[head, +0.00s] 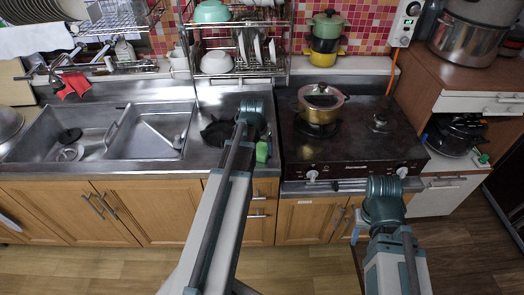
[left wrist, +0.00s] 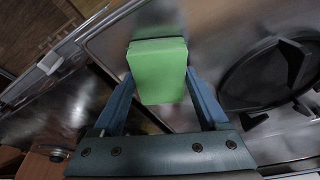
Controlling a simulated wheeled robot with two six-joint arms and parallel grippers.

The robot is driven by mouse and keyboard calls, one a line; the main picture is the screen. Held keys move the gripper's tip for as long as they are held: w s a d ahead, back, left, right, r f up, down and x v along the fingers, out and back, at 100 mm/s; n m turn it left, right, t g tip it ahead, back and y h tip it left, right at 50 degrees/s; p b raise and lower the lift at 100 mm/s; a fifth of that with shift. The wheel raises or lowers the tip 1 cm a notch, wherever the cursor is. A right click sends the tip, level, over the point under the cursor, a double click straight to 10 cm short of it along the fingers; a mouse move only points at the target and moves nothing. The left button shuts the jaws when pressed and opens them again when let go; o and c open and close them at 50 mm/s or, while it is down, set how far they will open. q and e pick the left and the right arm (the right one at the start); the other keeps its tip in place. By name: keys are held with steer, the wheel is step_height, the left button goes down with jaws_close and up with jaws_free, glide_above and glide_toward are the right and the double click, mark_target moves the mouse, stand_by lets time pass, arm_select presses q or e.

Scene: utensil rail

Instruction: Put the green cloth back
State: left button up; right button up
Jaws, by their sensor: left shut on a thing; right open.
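The green cloth (head: 262,152) shows as a small green patch at the counter's front, between the sink and the stove. In the left wrist view the cloth (left wrist: 160,72) looks like a folded, block-like piece between the two blue fingers. My left gripper (left wrist: 160,95) is shut on it. In the head view the left arm hides most of that gripper. My right gripper (head: 357,228) is mostly hidden by its own wrist, low in front of the stove, and is open. I see nothing in it.
A dark round ring-like thing (head: 218,132) lies on the counter beside the left arm; it is close in the wrist view (left wrist: 270,75). The stove (head: 345,150) carries a gold pot (head: 320,103). A red cloth (head: 74,84) hangs at the sink (head: 100,130).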

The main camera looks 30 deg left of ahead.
arm_select(q)
steer(key=shift+f, duration=0.15)
steer(key=o, duration=1.1)
steer(key=shift+r, duration=0.2)
steer(key=p+v, duration=1.1)
steer(key=v, duration=0.1)
steer(key=shift+r+p, duration=0.1)
steer(key=shift+p, duration=0.25)
